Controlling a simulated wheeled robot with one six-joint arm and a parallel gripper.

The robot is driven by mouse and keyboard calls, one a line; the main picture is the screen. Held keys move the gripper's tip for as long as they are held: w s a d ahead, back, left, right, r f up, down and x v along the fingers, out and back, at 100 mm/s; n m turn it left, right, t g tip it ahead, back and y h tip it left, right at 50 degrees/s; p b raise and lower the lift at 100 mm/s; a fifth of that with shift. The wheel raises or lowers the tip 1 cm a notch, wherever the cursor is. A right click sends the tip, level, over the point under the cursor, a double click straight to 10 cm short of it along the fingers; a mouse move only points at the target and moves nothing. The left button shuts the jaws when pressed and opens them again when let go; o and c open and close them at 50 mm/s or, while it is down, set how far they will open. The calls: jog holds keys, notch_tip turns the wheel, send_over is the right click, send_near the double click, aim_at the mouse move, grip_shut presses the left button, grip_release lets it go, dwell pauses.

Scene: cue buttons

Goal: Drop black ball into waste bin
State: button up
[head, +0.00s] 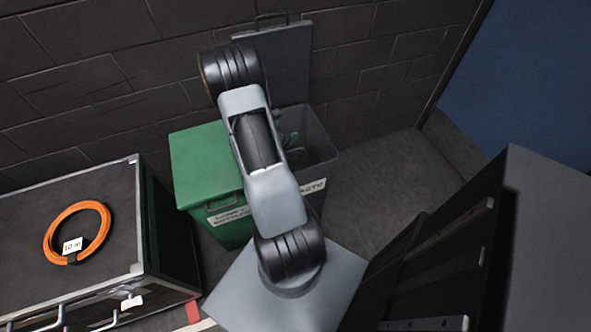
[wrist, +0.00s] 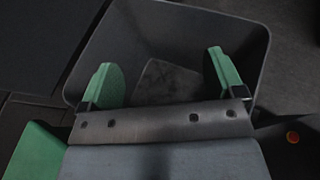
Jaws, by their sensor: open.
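The grey waste bin (head: 322,150) stands against the wall with its lid (head: 285,60) raised and a partly hidden label on its front. In the wrist view its open mouth (wrist: 262,50) surrounds my gripper (wrist: 160,70). My gripper is open, its two green fingers wide apart, with nothing between them. In the head view my arm hides much of the bin, and only a bit of the gripper shows in its mouth. I do not make out a black ball in either view. A paler patch shows on the bin's floor (wrist: 170,82).
A green bin (head: 196,160) with its lid down stands directly left of the grey bin. A black case (head: 110,185) with an orange cable ring (head: 50,230) lies at left. A dark cabinet (head: 540,230) stands at right. Floor (head: 385,180) is clear right of the bins.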

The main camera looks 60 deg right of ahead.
jog(key=v, duration=0.8)
jog(key=shift+s+d, duration=0.1)
dwell(0.3)
